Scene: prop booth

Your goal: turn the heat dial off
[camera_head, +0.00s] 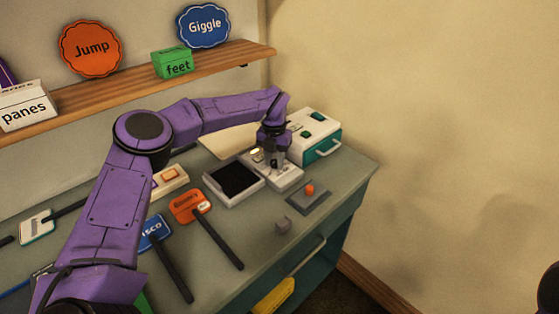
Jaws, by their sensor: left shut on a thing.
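My left gripper (275,160) points down over a small white panel (287,182) at the back right of the counter. Its fingers are shut on a small part on top of that panel, apparently the heat dial. The fingers hide most of the dial, so its setting cannot be read. A white-framed unit with a black square top (236,180) sits just left of the panel.
A white and teal box with a handle (318,138) stands close behind the gripper. Signs on sticks, one orange (186,207), lie left. A shelf (130,85) runs along the wall.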

